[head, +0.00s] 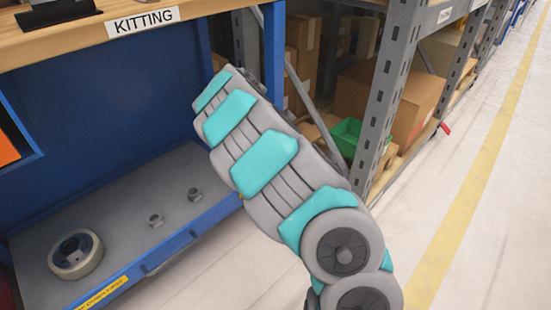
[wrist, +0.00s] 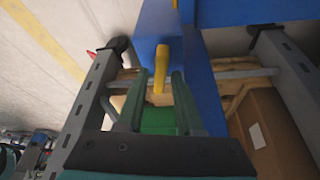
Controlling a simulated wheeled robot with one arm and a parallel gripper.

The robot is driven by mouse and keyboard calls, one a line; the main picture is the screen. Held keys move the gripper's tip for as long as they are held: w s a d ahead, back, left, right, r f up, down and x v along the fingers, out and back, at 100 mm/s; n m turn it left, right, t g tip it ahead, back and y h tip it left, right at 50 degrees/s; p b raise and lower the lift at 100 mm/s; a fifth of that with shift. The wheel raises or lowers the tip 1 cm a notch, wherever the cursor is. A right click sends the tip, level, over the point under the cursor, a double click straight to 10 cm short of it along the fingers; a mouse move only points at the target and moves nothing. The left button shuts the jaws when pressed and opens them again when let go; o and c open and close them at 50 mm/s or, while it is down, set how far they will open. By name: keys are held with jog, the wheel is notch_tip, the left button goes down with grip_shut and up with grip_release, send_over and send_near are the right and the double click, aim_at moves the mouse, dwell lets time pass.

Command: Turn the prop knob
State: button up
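A yellow rod-like piece, which looks like the prop knob (wrist: 161,66), sticks out from a blue post (wrist: 152,25) in the wrist view. My gripper (wrist: 160,76) has two dark green fingers that stand apart, one on each side of the lower part of the yellow piece in the picture. Gaps show between it and both fingers, so I see no grip on it. I cannot tell how deep it sits between them. In the head view my arm reaches up beside the blue kitting bench (head: 268,50); the gripper and the knob do not show there.
A grey shelf rack (head: 388,80) with cardboard boxes (head: 410,110) and a green bin (head: 345,137) stands just right of the bench. The bench's lower shelf (head: 115,230) holds a roll (head: 76,254) and two nuts. Floor is clear at the right.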

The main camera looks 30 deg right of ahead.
jog(key=shift+o, duration=0.7)
jog(key=shift+a+r, duration=0.1)
jog(key=v, duration=0.7)
jog(key=shift+r, duration=0.25)
jog(key=shift+s+r, duration=0.1)
